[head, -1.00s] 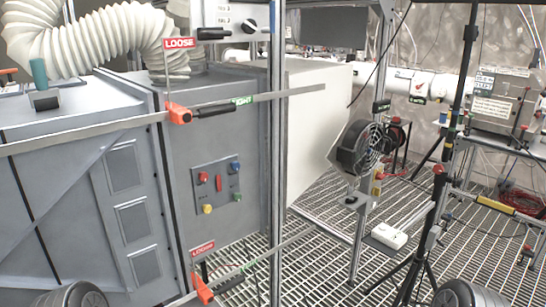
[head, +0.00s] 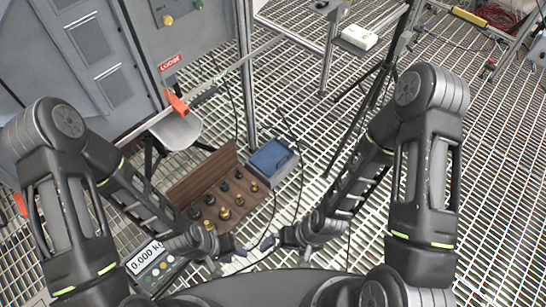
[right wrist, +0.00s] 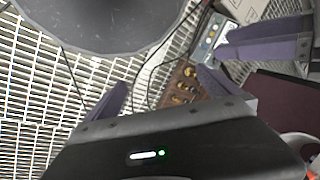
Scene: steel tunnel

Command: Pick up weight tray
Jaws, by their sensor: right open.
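The weight tray (head: 203,173) is a dark brown wooden holder with a raised back board. It carries several brass and dark weights and sits low at the centre of the head view. Part of it, with weights, shows in the right wrist view (right wrist: 181,84). My left gripper (head: 238,251) is just in front of the tray's near end, apart from it; its finger gap is unclear. My right gripper (head: 268,244) is open and empty, right of my left gripper and apart from the tray. Its two purple fingers stand apart in the right wrist view (right wrist: 157,92).
A scale display (head: 145,257) reading 0.000 kg is left of the tray. A blue-topped box (head: 272,158) stands right behind the tray. A grey seat-like plate (head: 176,130), a metal post (head: 246,75) and a black tripod (head: 375,95) stand farther back. Grated floor lies open to the right.

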